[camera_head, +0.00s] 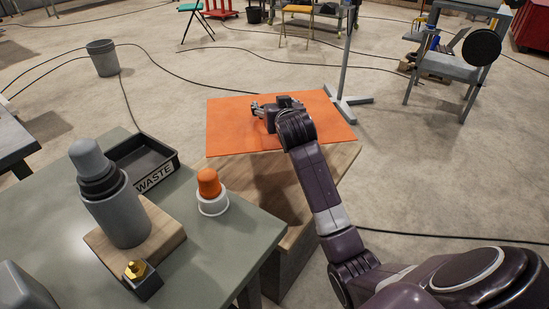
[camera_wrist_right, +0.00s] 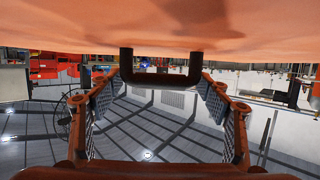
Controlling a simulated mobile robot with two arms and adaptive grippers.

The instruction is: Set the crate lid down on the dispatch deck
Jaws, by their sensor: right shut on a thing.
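The crate lid (camera_head: 228,130) is a flat orange panel over the wooden dispatch deck (camera_head: 339,162). My right gripper (camera_head: 268,109) is at the middle of the lid's top, shut on its handle. In the right wrist view the lid's orange surface (camera_wrist_right: 160,30) fills the top, with the dark handle (camera_wrist_right: 160,79) between my right gripper's fingers (camera_wrist_right: 160,98). The deck's near strip of top shows below the lid, with a shadow on it. The lid hides the rest, and I cannot tell whether lid and deck touch. My left gripper is out of view.
A green-grey table (camera_head: 215,240) at the front left holds a black WASTE tray (camera_head: 141,166), an orange-capped white cup (camera_head: 212,200) and a grey cylinder on a wooden board (camera_head: 172,232). A grey stand (camera_head: 343,75) rises just behind the lid. Open floor lies to the right.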

